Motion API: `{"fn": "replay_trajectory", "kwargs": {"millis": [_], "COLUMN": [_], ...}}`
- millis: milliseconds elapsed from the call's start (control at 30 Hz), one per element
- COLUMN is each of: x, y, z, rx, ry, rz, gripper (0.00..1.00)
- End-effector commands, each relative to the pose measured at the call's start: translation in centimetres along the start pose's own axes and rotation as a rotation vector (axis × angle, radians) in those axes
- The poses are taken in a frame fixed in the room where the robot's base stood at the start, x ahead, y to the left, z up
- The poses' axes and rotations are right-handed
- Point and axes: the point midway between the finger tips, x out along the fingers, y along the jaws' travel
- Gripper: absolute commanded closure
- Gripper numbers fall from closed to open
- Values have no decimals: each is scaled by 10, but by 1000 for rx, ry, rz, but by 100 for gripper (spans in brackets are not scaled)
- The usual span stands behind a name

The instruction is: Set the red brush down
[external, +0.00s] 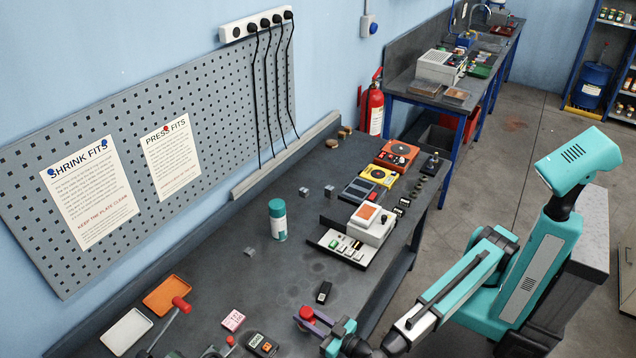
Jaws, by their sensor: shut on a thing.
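My gripper (311,320) is at the bottom of the external view, over the front part of the dark bench (285,262). Its purple fingers are shut on the red brush (306,312). Only a rounded red part of the brush shows at the fingertips; the rest is hidden or too small to make out. I cannot tell whether the brush touches the bench top.
A small black block (323,292) lies just behind my gripper. A dark meter (262,344) and a pink-white card (233,320) are to its left. An orange tray (167,296) and white tray (125,332) lie farther left.

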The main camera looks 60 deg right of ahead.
Motion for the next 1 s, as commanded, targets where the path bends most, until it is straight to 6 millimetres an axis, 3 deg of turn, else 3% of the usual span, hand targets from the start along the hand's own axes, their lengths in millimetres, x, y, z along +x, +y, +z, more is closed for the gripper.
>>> {"fn": "replay_trajectory", "kwargs": {"millis": [200, 500, 1000], "x": [11, 9, 9], "y": [-15, -12, -12], "z": [0, 29, 33], "rx": [0, 0, 0], "ry": [0, 1, 1], "rz": [0, 0, 0], "gripper": [98, 98, 98]}}
